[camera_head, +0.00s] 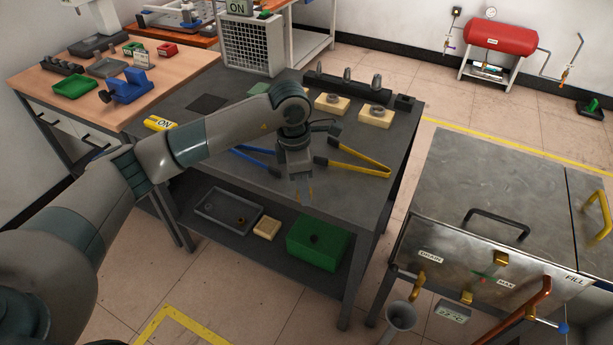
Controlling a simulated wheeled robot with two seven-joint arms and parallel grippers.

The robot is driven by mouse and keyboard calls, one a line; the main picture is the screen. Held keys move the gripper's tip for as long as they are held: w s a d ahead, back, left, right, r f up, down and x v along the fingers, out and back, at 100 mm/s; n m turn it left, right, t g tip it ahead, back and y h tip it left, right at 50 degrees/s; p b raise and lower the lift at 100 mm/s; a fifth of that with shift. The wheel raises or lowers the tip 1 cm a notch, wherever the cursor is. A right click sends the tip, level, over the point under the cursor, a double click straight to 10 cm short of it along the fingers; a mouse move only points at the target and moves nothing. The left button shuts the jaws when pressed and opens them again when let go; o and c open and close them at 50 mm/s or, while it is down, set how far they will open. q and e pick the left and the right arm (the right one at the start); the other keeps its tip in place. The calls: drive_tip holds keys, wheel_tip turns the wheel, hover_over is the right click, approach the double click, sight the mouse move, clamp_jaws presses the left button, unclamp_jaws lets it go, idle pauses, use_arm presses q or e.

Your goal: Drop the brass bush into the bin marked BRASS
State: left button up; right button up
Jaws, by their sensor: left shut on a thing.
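My left gripper (303,194) points down in front of the dark bench top, near its front edge in the picture. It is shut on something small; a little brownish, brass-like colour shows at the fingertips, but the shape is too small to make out. Its height above the bench is hard to tell. No bin marked BRASS can be read. My right gripper is not in view.
Blue-handled tongs (250,149) and yellow-handled tongs (362,166) lie on the dark bench (352,193). Cream blocks (375,119) with rings and a dark rack (345,88) stand behind. A metal tank (470,190) is at right. Open floor lies between bench and tank.

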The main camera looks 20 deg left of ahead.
use_arm(q)
drive_tip(key=s+f+m+g, duration=0.1)
drive_tip(key=s+f+m, duration=0.3)
drive_tip(key=s+m, duration=0.5)
drive_tip(key=s+f+m+g+y, duration=0.1)
drive_tip(key=s+f+m, duration=0.3)
drive_tip(key=s+m, duration=0.5)
drive_tip(key=shift+s+a+f+m, duration=0.25)
drive_tip(key=shift+s+a+m, duration=0.15)
drive_tip(key=shift+m, duration=2.2)
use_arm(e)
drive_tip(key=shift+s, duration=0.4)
